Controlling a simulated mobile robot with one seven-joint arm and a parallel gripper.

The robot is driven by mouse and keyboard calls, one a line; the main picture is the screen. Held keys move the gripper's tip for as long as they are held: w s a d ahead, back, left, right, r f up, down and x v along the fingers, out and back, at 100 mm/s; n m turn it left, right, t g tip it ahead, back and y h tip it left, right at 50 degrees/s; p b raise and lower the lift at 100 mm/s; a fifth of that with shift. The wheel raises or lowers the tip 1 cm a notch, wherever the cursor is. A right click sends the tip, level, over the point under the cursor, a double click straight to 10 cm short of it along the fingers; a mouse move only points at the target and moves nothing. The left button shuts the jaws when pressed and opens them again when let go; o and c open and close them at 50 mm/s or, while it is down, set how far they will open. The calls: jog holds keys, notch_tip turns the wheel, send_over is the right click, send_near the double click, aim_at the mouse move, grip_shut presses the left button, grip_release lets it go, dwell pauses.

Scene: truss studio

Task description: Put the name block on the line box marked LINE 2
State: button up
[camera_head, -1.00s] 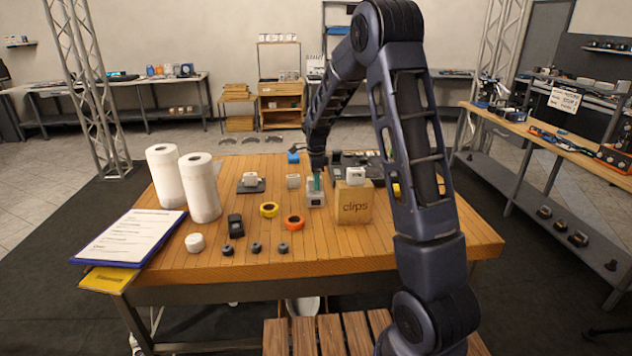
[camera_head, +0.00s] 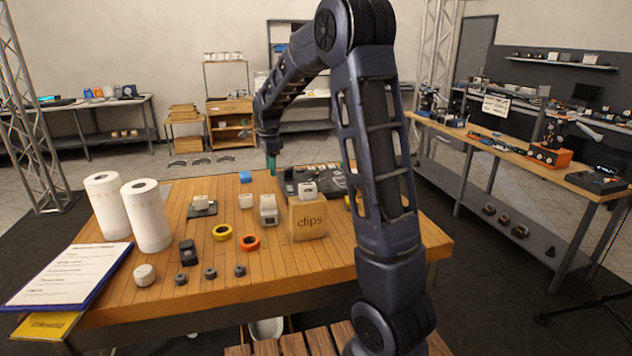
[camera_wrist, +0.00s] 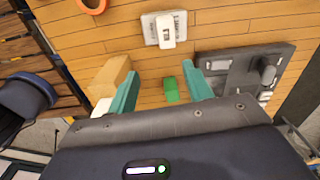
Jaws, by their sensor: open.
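A grey-white box (camera_head: 268,216) stands on the wooden table with a white block (camera_head: 268,201) on its top. The block also shows on the box in the wrist view (camera_wrist: 166,30), with a dark mark too small to read. Similar pale pieces are a white one (camera_head: 246,201) beside it, one on a dark pad (camera_head: 200,202) and one on the clips box (camera_head: 307,189). I cannot read which is marked LINE 2. My gripper (camera_head: 271,165) is open and empty, above and behind the box, apart from it; its teal fingers (camera_wrist: 160,72) stand wide.
A green item (camera_wrist: 170,89) shows between the fingers, below.

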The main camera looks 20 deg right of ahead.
jog(key=s+d+r+n+t, duration=0.1)
jog(key=s+d+r+n, duration=0.35)
jog(key=s, duration=0.45)
jog(key=s+d+r+n+t, duration=0.1)
jog(key=s+d+r+n, duration=0.4)
jog(key=s, duration=0.4)
jog(key=s+d+f+n+t, duration=0.1)
jog(key=s+d+n, duration=0.2)
jog(key=s, duration=0.6)
jog(key=s+d+f+n+t, duration=0.1)
jog(key=s+d+n, duration=0.2)
jog(key=s, duration=0.7)
jog(key=shift+f+n, duration=0.2)
jog(key=shift+n, duration=0.55)
